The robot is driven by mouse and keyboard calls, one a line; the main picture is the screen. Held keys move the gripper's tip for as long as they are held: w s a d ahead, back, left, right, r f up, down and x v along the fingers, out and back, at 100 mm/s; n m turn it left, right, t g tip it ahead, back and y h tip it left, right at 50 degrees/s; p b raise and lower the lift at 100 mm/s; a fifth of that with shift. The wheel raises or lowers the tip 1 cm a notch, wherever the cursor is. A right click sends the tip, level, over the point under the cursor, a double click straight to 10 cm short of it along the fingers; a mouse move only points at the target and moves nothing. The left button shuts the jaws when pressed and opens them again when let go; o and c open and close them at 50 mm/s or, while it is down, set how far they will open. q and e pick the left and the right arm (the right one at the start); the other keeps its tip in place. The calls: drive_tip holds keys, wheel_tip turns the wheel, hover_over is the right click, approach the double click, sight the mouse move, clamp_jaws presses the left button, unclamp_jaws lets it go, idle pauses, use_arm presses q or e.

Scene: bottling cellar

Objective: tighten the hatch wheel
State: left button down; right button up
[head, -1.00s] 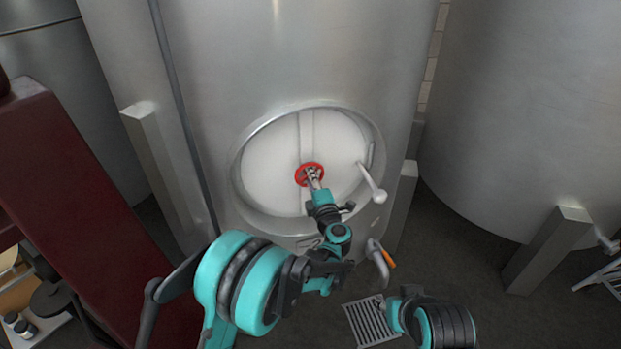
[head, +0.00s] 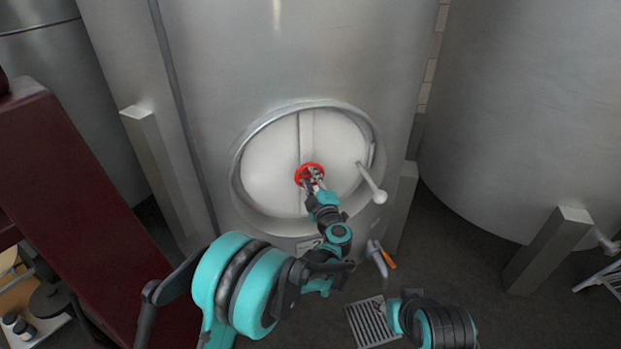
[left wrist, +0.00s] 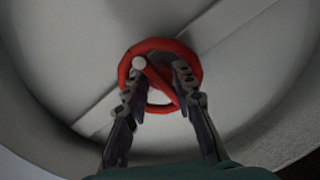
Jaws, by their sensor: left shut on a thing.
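The red hatch wheel (head: 304,170) sits at the centre of the round, pale hatch door (head: 265,165) on the steel tank. In the left wrist view the wheel (left wrist: 190,57) shows as a red ring with a crossbar and a small pale knob at its upper left. My left gripper (head: 315,182) is at the wheel, with one finger on each side of the crossbar; in the left wrist view the gripper (left wrist: 158,82) is shut on the wheel. The fingers hide part of the rim. Part of my right arm shows at the bottom, but its gripper does not.
A hatch handle with a pale ball end (head: 379,195) sticks out right of the door. Below it are a tap with an orange lever (head: 388,260) and a floor grate (head: 368,322). A dark red beam (head: 70,190) stands at left, another tank (head: 530,120) at right.

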idle(0.3)
use_arm(q)
drive_tip(key=c, duration=1.3)
unclamp_jaws()
drive_tip(key=shift+o, duration=0.2)
drive_tip(key=shift+s, duration=0.1)
drive_tip(key=v, duration=1.2)
